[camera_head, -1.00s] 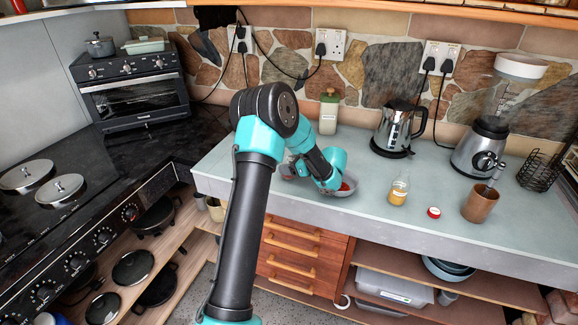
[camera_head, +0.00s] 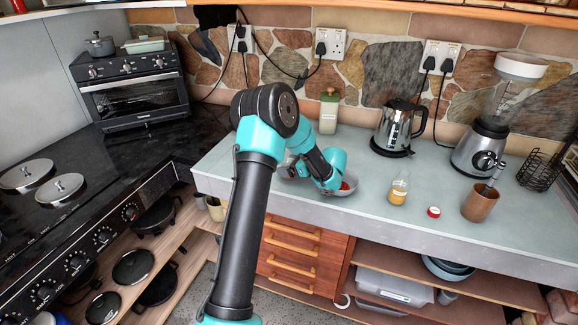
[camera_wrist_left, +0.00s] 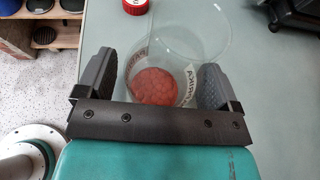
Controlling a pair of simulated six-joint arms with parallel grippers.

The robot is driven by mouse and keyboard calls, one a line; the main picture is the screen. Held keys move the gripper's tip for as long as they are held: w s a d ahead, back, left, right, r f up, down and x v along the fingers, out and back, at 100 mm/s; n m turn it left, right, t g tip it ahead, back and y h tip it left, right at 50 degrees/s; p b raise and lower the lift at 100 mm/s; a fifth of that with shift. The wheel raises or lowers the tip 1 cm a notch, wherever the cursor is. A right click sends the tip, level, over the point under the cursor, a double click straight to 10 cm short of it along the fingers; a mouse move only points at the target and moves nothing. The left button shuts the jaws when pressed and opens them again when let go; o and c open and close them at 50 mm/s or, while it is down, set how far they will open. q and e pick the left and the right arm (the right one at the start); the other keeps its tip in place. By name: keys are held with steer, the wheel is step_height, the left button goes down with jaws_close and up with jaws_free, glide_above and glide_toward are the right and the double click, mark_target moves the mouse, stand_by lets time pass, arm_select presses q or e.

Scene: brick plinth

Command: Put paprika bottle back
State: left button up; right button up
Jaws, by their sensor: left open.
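The paprika bottle (camera_wrist_left: 160,75) is a clear glass jar with red powder and a partly readable label. In the left wrist view it sits between the fingers of my left gripper (camera_wrist_left: 156,78), which is open, with a finger on each side. I cannot tell whether the fingers touch the glass. In the head view my left gripper (camera_head: 342,190) is low over the grey counter, and a bit of red shows beside it; my arm hides most of the bottle. A red lid (camera_wrist_left: 135,5) lies beyond the bottle in the wrist view. My right gripper is out of view.
The counter's front edge runs close below the gripper.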

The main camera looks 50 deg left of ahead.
arm_select(q)
steer(key=v, duration=1.2)
